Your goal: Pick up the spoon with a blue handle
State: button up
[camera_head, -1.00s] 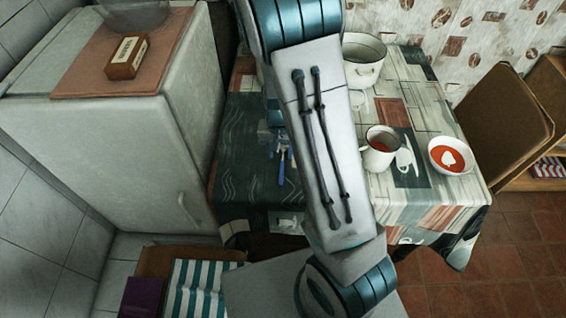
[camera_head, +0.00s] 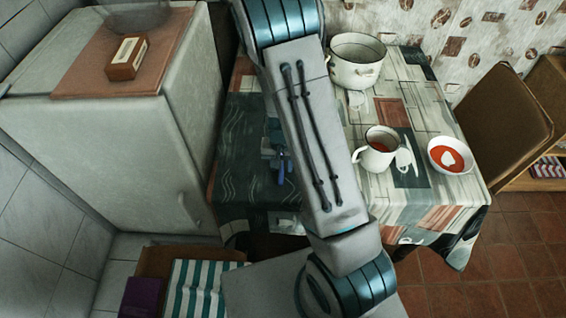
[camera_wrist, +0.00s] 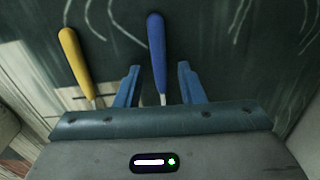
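The blue handle (camera_wrist: 157,52) of a utensil lies on the dark part of the tablecloth. In the wrist view it runs between the two fingers of my gripper (camera_wrist: 159,70), with a gap on either side. My gripper is open. The utensil's head is hidden under the gripper body, so I cannot tell its shape. A yellow-handled utensil (camera_wrist: 76,62) lies to the left, outside the left finger. In the head view, the blue handle (camera_head: 281,172) shows just below my gripper, which my arm mostly hides.
A white pot (camera_head: 356,72), a white mug (camera_head: 377,157) with red contents and a white bowl (camera_head: 440,166) with red contents stand on the table, right of my arm. A fridge (camera_head: 115,130) stands close on the left. A chair (camera_head: 500,130) is at the right.

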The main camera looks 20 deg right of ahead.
grip_shut()
jog(key=shift+r, duration=0.1)
